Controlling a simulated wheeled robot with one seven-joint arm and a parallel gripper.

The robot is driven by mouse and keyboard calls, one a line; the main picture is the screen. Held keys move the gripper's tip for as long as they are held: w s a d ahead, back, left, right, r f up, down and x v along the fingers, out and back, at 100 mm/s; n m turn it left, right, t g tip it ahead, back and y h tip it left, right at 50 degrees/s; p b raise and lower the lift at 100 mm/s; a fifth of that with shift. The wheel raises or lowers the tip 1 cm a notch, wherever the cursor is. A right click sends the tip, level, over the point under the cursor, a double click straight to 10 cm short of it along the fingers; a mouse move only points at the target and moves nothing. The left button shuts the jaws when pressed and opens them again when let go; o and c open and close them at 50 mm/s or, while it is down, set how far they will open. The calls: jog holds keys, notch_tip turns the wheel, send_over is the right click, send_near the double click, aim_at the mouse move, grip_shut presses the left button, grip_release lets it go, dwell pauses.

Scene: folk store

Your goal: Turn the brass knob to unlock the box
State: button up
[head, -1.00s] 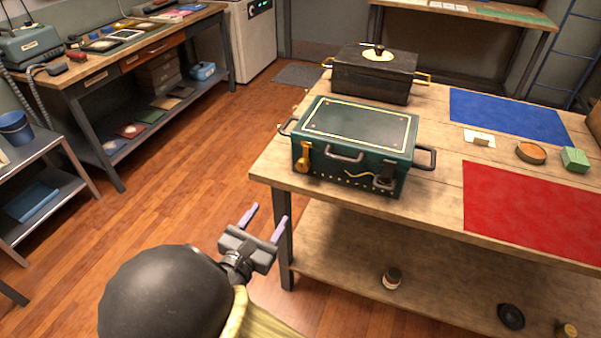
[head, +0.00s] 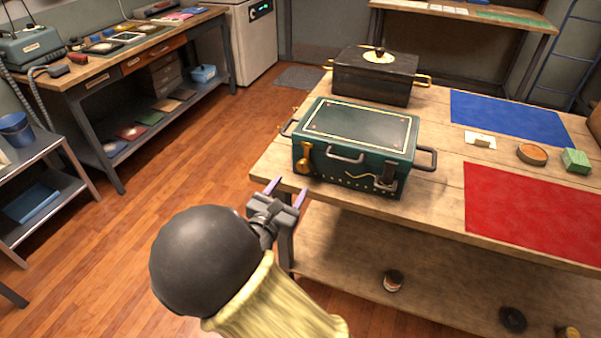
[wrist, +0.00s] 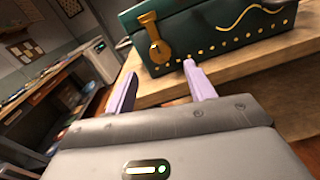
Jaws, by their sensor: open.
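A dark green box (head: 352,133) with gold trim stands closed on the wooden table, near its left end. My gripper (head: 287,187) is open and empty, with lilac fingers pointing at the box. It is in front of the table's near left corner, apart from the knob. In the wrist view the gripper (wrist: 157,80) lies below the knob.
The wooden table (head: 440,130) has its edge just beyond my fingers. The box's front handle (head: 345,155) and dark latch (head: 386,178) are right of the knob. A black box (head: 374,80) stands behind. Red (head: 535,212) and blue (head: 508,116) mats lie right.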

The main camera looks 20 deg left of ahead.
aim_at(303, 169)
jog(key=w, duration=0.7)
jog(key=shift+w+d, duration=0.15)
jog(key=shift+d, duration=0.25)
jog(key=c, duration=1)
jog(key=shift+d, duration=0.1)
